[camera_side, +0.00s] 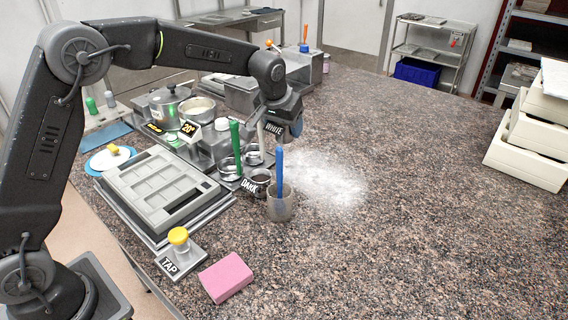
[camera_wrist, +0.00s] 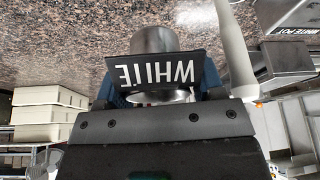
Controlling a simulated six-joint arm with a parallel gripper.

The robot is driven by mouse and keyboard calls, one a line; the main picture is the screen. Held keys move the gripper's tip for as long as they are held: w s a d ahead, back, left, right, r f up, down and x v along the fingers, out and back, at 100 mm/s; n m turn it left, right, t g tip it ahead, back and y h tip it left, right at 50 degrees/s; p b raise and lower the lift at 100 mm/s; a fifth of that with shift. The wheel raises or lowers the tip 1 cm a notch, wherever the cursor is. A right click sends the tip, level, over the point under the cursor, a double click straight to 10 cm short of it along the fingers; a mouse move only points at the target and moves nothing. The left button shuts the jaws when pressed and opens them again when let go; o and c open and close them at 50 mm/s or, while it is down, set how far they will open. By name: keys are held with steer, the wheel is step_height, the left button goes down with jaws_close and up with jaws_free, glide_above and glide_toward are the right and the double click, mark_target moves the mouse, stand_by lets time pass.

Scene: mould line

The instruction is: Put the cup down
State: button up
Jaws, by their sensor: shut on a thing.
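My gripper (camera_side: 288,121) is shut on a steel cup. The cup's dark tag, reading WHITE (camera_side: 273,128), shows beside the blue fingers in the side view. In the wrist view the steel cup (camera_wrist: 153,40) sits between the blue fingers, with the WHITE tag (camera_wrist: 153,72) in front and upside down in the picture. The fingers hide most of the cup in the side view. How far its base is from the counter cannot be told. A second cup, tagged DARK (camera_side: 250,186), stands on the counter to the lower left of my gripper.
A grey jar (camera_side: 281,212) with a blue-handled tool (camera_side: 280,170) stands in front. A grey mould (camera_side: 160,190), TAP block (camera_side: 180,262) and pink block (camera_side: 225,277) lie nearer. Pots (camera_side: 168,106) stand left.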

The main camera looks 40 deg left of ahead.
glide_toward(287, 171)
steer(key=x, duration=0.5)
steer(key=shift+w+f, duration=0.15)
steer(key=shift+w, duration=0.1)
steer(key=shift+f, duration=0.2)
steer(key=o, duration=1)
steer(key=shift+c, duration=0.2)
